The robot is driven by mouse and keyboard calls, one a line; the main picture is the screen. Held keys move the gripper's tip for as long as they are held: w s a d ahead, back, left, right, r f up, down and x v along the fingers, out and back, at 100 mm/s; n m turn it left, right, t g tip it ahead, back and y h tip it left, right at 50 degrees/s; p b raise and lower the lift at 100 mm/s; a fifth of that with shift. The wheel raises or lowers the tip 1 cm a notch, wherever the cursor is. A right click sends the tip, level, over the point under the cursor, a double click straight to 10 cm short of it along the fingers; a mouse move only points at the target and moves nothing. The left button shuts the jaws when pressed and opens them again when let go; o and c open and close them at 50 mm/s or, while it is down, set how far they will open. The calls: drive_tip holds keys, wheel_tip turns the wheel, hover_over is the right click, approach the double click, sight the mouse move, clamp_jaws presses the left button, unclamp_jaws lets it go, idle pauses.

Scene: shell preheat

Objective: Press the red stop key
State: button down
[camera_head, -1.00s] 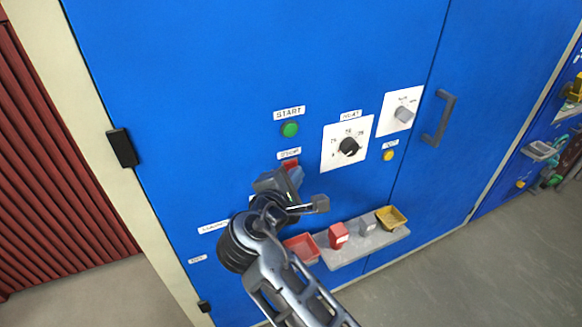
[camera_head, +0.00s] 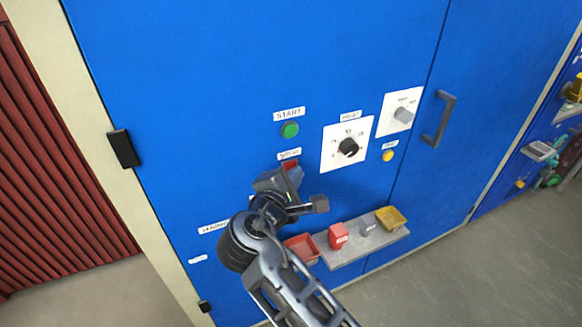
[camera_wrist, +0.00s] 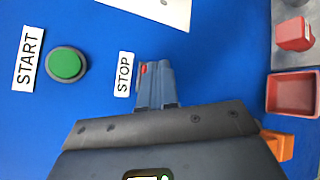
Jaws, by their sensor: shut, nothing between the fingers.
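The red stop key (camera_head: 290,165) is on the blue cabinet front, under the STOP label (camera_head: 289,154). In the wrist view only a thin red edge of the key (camera_wrist: 143,69) shows, beside the STOP label (camera_wrist: 124,74). My gripper (camera_head: 297,176) is shut and empty, with its fingertips (camera_wrist: 155,66) at the key and covering most of it. Whether the fingertips touch the key or stop just short of it, I cannot tell. The green start button (camera_head: 289,130) is above, under the START label (camera_head: 289,114).
A black dial (camera_head: 348,147) and a grey knob (camera_head: 403,114) sit on white plates to the right, with a yellow button (camera_head: 388,155) below. A shelf (camera_head: 345,258) holds red, grey and yellow pieces. A door handle (camera_head: 438,118) sticks out further right.

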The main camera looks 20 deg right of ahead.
drive_tip(key=shift+s+p, duration=0.35)
drive_tip(key=shift+s, duration=0.3)
drive_tip(key=s+p, duration=0.2)
drive_tip(key=s, duration=0.3)
drive_tip(key=shift+p, duration=0.35)
idle(0.5)
